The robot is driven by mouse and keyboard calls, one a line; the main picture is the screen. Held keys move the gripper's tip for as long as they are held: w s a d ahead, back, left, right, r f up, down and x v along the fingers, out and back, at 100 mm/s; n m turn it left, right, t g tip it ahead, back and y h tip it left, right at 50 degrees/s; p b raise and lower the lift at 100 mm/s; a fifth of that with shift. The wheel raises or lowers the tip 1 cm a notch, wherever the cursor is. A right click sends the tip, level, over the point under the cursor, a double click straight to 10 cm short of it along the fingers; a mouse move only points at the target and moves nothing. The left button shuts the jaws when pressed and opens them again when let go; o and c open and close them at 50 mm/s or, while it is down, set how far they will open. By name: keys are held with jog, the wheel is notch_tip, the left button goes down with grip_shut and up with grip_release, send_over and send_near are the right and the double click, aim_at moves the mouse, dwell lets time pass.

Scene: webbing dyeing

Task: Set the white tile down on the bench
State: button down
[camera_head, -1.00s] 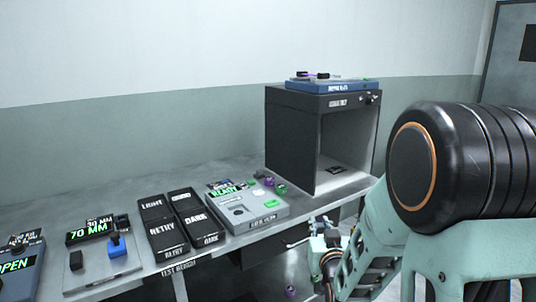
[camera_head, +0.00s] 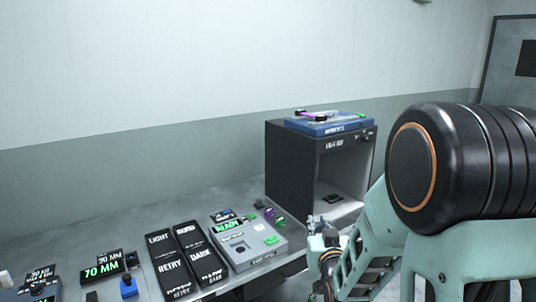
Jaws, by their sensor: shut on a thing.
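My gripper (camera_head: 319,224) shows small and partly hidden by my own arm, in front of the dark open-fronted cabinet, near the bench's front edge. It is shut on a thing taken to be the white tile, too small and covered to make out. The grey bench (camera_head: 100,231) runs along the wall from the lower left to the cabinet. Whether the gripper or its load touches the bench cannot be told.
The dark cabinet (camera_head: 292,174) carries a blue tray (camera_head: 327,126). A grey device reading READY (camera_head: 262,243), black label blocks (camera_head: 175,265) and a 70 MM display (camera_head: 102,270) fill the bench front. Small purple and green pieces (camera_head: 270,213) lie by the cabinet. Bare bench lies behind them.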

jog(key=shift+r+p, duration=0.75)
jog(key=shift+r, duration=0.55)
jog(key=w+a+f+n+g+y+b, duration=0.1)
jog(key=a+f+n+y+b, duration=0.1)
jog(key=a+b, duration=0.4)
jog(key=w+a+f+n+y+b, duration=0.2)
jog(key=a+f+y+b, duration=0.2)
jog(key=a, duration=0.7)
jog(key=w+a+f+n+g+y+b, duration=0.1)
jog(key=a+f+b, duration=0.3)
jog(key=a+b, duration=0.4)
jog(key=shift+w+a+f+n+g+y+b, duration=0.2)
jog(key=shift+w+f+n+g+y+b, duration=0.15)
jog(key=shift+n+y, duration=0.5)
jog(key=shift+f, duration=0.1)
